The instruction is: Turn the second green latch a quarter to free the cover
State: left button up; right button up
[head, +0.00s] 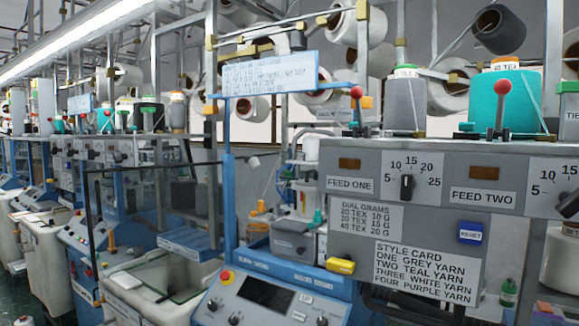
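I cannot make out any part that is clearly a green latch. A small teal-green upright piece (317,218) stands on the grey machine block at the centre; I cannot tell what it is. A clear panel with a dark frame (130,169) stands at the left of the blue machine post; I cannot tell whether it is the cover. Neither of my grippers can be made out in the head view.
A grey feed panel (345,221) with dials fills the right, with a style card (424,272) and a yellow block (340,265). Red-knobbed levers and yarn cones, one teal (522,105), stand above it. A control console (270,300) is at lower centre; white bins stand left.

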aim_at(288, 174)
jog(key=i+j+z, duration=0.1)
jog(key=j, duration=0.2)
jog(key=u, duration=0.75)
jog(key=i+u, duration=0.1)
jog(key=u, duration=1.35)
jog(key=l+u, duration=0.1)
jog(key=u, duration=0.65)
jog(key=i+l+u, duration=0.1)
jog(key=u, duration=1.35)
jog(key=l+u, duration=0.1)
jog(key=u, duration=1.4)
jog(key=k+l+u, duration=0.1)
jog(key=u, duration=0.2)
jog(key=k+u, duration=0.35)
jog(key=k+z, duration=0.2)
jog(key=z, duration=0.2)
jog(key=k+l+z, duration=0.1)
jog(key=z, duration=0.9)
jog(key=k+l+z, duration=0.1)
jog(key=z, duration=1.05)
jog(key=l+z, duration=0.1)
jog(key=z, duration=0.45)
jog(key=l+z, duration=0.1)
jog(key=z, duration=1)
jog(key=l+z, duration=0.15)
jog(key=z, duration=1)
jog(key=i, duration=0.05)
